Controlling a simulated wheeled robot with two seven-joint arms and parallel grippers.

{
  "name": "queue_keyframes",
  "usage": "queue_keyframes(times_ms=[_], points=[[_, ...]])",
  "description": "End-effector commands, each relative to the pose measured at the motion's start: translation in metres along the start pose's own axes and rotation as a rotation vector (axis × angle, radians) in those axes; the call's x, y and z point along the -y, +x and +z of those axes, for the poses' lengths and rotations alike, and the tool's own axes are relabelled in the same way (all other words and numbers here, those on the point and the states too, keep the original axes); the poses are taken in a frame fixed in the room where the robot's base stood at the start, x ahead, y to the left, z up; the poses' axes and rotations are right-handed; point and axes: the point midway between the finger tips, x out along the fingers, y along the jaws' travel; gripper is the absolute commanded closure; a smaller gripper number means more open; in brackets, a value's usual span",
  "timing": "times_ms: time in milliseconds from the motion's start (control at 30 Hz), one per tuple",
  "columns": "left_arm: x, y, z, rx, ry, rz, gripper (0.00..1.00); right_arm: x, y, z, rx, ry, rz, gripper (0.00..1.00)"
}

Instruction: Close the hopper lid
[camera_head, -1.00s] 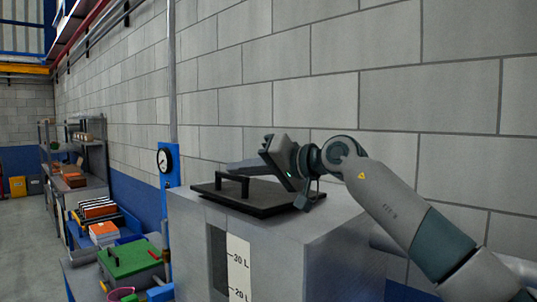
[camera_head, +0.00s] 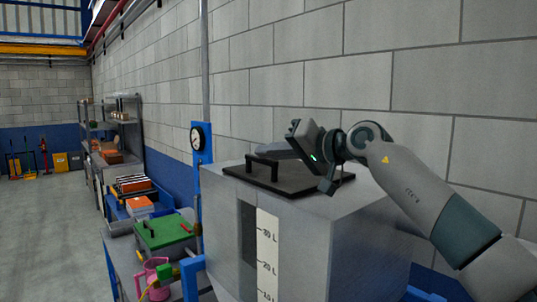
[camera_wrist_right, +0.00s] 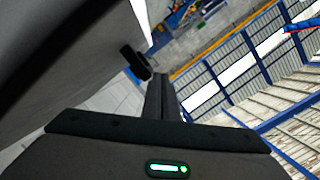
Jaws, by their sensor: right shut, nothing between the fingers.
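The hopper (camera_head: 330,240) is a grey box with a dark window and a litre scale on its front. Its black lid (camera_head: 310,185) lies about flat on the top, and a black bar handle (camera_head: 262,164) stands on it near the left. My right gripper (camera_head: 270,153) is shut and empty, over the lid with its fingers pointing left, behind the handle. I cannot tell whether it touches the lid. In the right wrist view the closed fingers (camera_wrist_right: 160,97) show beside the dark lid (camera_wrist_right: 60,60) and its handle (camera_wrist_right: 136,62). My left gripper is out of view.
A block wall (camera_head: 400,80) stands close behind the hopper. A gauge (camera_head: 197,137) on a blue post is left of it. A bench with a green box (camera_head: 163,232) and a pink container (camera_head: 152,275) stands at the lower left. The floor at far left is open.

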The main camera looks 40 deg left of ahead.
Motion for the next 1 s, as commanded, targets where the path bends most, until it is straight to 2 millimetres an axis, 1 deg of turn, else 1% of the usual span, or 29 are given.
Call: queue_keyframes(times_ms=[167, 300, 333, 433, 700, 900, 1000], points=[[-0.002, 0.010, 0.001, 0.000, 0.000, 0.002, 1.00, 0.012, -0.003, -0.010, -0.004, -0.003, -0.001, 1.00], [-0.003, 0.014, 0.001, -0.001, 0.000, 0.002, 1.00, 0.027, -0.008, -0.024, -0.007, -0.006, -0.002, 1.00], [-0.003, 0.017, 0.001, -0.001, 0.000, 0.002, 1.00, 0.027, -0.012, -0.026, -0.009, -0.005, -0.001, 1.00], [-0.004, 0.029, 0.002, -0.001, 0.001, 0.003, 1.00, 0.029, -0.033, -0.031, -0.009, -0.005, -0.002, 1.00], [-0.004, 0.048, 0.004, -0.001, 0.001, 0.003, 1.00, 0.041, -0.084, -0.049, -0.008, -0.005, -0.003, 1.00], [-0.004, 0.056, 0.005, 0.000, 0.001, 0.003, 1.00, 0.049, -0.116, -0.061, -0.008, -0.003, -0.004, 1.00], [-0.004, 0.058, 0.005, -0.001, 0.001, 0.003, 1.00, 0.052, -0.125, -0.065, -0.007, -0.004, -0.003, 1.00]])
